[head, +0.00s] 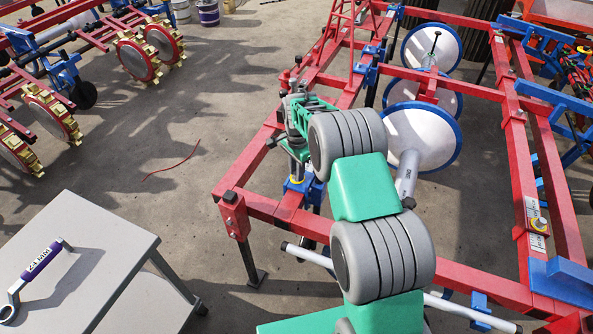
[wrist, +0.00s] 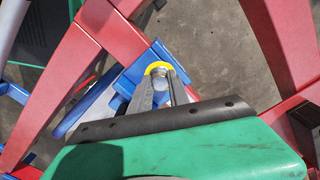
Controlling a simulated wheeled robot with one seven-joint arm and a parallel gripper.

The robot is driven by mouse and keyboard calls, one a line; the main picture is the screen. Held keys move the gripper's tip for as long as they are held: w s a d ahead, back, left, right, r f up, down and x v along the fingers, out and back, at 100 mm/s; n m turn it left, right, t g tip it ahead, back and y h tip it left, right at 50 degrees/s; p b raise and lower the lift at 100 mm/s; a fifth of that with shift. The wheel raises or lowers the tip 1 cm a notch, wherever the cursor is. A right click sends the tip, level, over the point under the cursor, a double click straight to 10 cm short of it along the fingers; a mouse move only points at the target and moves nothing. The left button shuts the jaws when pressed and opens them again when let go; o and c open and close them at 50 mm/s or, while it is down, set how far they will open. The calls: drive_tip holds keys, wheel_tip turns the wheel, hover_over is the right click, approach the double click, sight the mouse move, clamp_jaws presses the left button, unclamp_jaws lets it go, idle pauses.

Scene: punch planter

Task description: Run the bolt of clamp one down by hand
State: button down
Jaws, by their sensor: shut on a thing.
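In the wrist view the bolt (wrist: 159,72) shows as a small grey metal head between the tips of my gripper (wrist: 160,83). The two grey fingers are shut on it. A yellow ring (wrist: 157,65) curves around the far side of the bolt. Below it is the blue clamp (wrist: 134,73) against a red beam (wrist: 112,33). In the head view my gripper (head: 297,163) points down at the blue clamp (head: 297,188) on the red frame's near left part. My own wrist and arm partly cover this spot, and the bolt's lower part is hidden.
A grey cart (head: 85,252) at lower left carries a spanner (head: 40,262) with a purple handle marked 24 MM. Red frame beams (head: 270,208) surround my arm. White discs with blue rims (head: 420,135) stand behind it. Concrete floor (head: 150,190) is open on the left.

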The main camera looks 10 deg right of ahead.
drive_tip(key=shift+w+r+m, duration=0.2)
drive_tip(key=shift+m, duration=0.4)
drive_tip(key=c, duration=1.6)
unclamp_jaws()
drive_tip(key=o, duration=0.4)
drive_tip(key=shift+s+f, duration=0.1)
drive_tip(key=shift+c, duration=0.2)
wheel_tip(320, 180, up, 8)
drive_tip(key=shift+f, duration=0.1)
wheel_tip(320, 180, up, 8)
drive_tip(key=p, duration=0.1)
